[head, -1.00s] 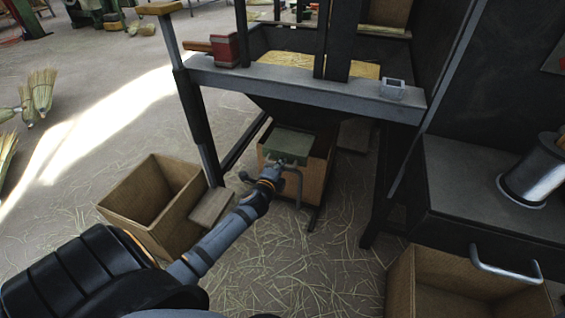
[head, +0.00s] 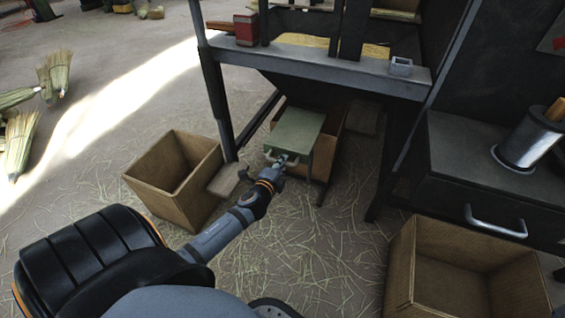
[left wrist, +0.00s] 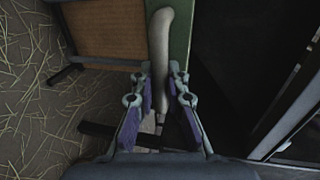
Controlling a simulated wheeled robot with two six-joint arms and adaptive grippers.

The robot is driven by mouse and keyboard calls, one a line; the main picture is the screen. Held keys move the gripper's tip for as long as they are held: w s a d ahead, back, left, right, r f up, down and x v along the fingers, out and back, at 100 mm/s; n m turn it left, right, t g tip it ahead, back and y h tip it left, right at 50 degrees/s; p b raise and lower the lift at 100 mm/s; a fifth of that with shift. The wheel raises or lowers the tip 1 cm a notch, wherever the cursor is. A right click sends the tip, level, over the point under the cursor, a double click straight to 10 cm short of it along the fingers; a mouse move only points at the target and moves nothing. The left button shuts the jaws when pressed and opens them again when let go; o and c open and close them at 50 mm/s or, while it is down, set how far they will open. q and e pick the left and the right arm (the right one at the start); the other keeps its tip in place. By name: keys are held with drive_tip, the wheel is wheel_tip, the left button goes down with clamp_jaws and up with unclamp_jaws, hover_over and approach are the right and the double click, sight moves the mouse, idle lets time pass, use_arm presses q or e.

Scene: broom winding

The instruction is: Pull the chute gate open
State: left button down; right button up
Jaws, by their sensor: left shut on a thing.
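The chute gate is a flat green plate (head: 300,132) under the dark hopper in the head view. It sticks out toward me over a wooden box (head: 330,150). Its pale handle (left wrist: 161,50) is at the front edge. My left gripper (head: 281,163) is shut on this handle. In the left wrist view the handle runs between the purple-padded fingers (left wrist: 160,78), and a strip of the green gate (left wrist: 181,30) shows beyond. My right gripper is not in view.
An open box (head: 172,175) stands left of my left forearm, with a small flat board (head: 224,180) beside it. Another open box (head: 455,270) is at the lower right. A metal stand leg (head: 218,110) rises near the gate. The straw-strewn floor in front is mostly clear.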

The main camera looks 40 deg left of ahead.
use_arm(q)
drive_tip(key=c, duration=1.3)
unclamp_jaws()
drive_tip(key=shift+s+f, duration=0.1)
drive_tip(key=shift+s, duration=0.1)
drive_tip(key=shift+c, duration=0.2)
drive_tip(key=v, duration=1.2)
